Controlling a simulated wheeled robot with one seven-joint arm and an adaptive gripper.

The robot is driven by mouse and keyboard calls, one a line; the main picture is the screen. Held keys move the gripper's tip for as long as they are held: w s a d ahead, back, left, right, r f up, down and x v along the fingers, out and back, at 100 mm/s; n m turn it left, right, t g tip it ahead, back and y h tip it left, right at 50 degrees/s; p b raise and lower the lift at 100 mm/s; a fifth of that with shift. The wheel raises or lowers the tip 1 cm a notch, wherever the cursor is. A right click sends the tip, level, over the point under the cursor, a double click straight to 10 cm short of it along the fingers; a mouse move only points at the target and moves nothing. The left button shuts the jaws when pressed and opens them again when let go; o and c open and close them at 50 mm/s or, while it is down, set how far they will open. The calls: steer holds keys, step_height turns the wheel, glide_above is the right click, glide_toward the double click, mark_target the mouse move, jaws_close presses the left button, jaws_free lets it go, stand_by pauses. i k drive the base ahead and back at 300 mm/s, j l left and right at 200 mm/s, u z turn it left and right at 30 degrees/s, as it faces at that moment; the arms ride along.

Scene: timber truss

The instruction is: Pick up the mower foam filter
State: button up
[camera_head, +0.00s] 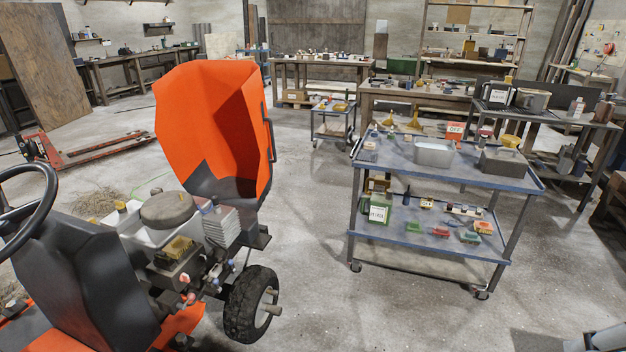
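An orange riding mower stands at the left with its hood (215,120) tipped up and its engine bare. A yellowish, ridged block (177,248) sits in a dark open housing (172,268) on the engine; it looks like the mower foam filter, but it is too small to be sure. A round grey-brown cover (167,210) lies behind it on the engine. My gripper is not in view. A grey piece at the bottom right corner may be part of my arm.
A blue two-shelf cart (405,174) at the right carries a metal tray (434,153), a grey box (503,161) and small parts. Bare concrete floor (315,260) lies between mower and cart. The mower's front wheel (252,304) and steering wheel (28,208) stick out. A red pallet jack (90,150) stands behind.

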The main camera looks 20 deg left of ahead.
mark_target(160, 257)
steer(key=i+l+u, duration=0.1)
steer(key=i+u, duration=0.2)
steer(key=i, duration=0.25)
steer(key=i+l+u, duration=0.3)
steer(key=i, duration=0.2)
steer(key=i+l+u, duration=0.35)
steer(key=i, duration=0.15)
steer(key=i+l+u, duration=0.15)
steer(key=i+u, duration=0.15)
steer(key=u, duration=0.2)
steer(key=i+l+u, duration=0.25)
steer(key=u, duration=0.25)
steer(key=i+l+u, duration=0.2)
steer(key=l+u, duration=0.3)
steer(key=i+l+u, duration=0.1)
steer(key=l+u, duration=0.2)
steer(key=u, duration=0.15)
steer(key=i+l+u, duration=0.25)
steer(key=l+u, duration=0.25)
steer(key=l, duration=0.25)
